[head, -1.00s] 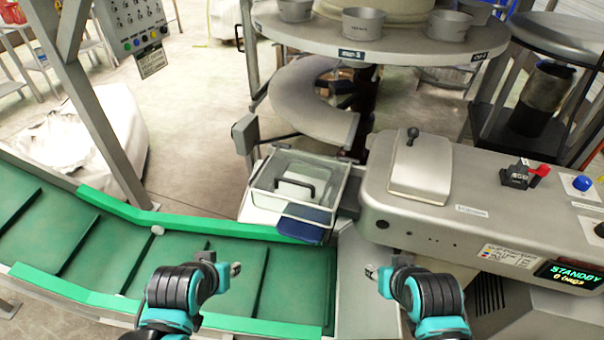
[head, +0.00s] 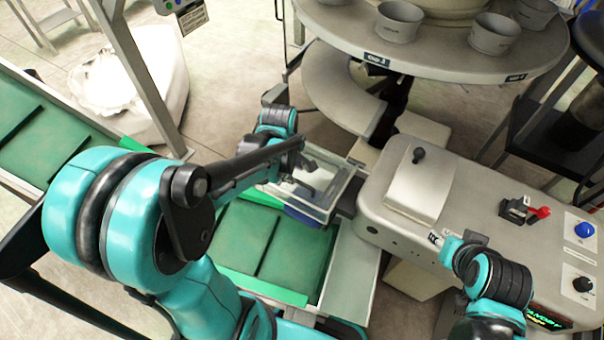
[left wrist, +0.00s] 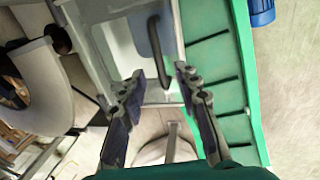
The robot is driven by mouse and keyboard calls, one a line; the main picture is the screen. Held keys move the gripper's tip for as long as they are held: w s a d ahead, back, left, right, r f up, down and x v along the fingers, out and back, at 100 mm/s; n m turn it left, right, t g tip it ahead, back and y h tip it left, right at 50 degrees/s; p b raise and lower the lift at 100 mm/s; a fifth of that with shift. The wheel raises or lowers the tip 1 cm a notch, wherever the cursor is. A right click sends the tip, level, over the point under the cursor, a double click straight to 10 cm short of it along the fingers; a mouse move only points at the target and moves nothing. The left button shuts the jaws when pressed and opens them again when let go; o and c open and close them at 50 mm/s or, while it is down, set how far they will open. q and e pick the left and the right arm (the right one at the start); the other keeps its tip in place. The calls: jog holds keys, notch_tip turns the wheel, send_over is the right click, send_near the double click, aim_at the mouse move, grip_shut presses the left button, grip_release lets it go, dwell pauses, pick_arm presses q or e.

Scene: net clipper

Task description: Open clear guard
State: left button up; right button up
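The clear guard (head: 338,183) is a transparent box-like cover at the upper end of the green conveyor, beside the grey machine. It looks closed. My left gripper (head: 303,178) is above it and hides part of it and its handle. In the left wrist view, the left gripper (left wrist: 158,75) is open, with a finger on either side. The guard's dark handle (left wrist: 159,52) lies ahead between the fingertips, with no clear contact. My right gripper (head: 440,238) is in front of the grey machine, away from the guard; its opening is too small to judge.
The grey machine (head: 470,210) with a lidded hatch, red switch and blue button stands at the right. A round table (head: 440,62) with several cups is behind the guard. The green conveyor (head: 270,245) runs below. A metal post (head: 140,75) stands at the left.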

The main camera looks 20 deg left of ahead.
aim_at(298, 181)
pick_arm(q)
jog(key=f, duration=0.2)
jog(key=w+f+b, duration=0.1)
jog(key=f, duration=0.2)
jog(key=shift+w+d+f, duration=0.1)
grip_shut()
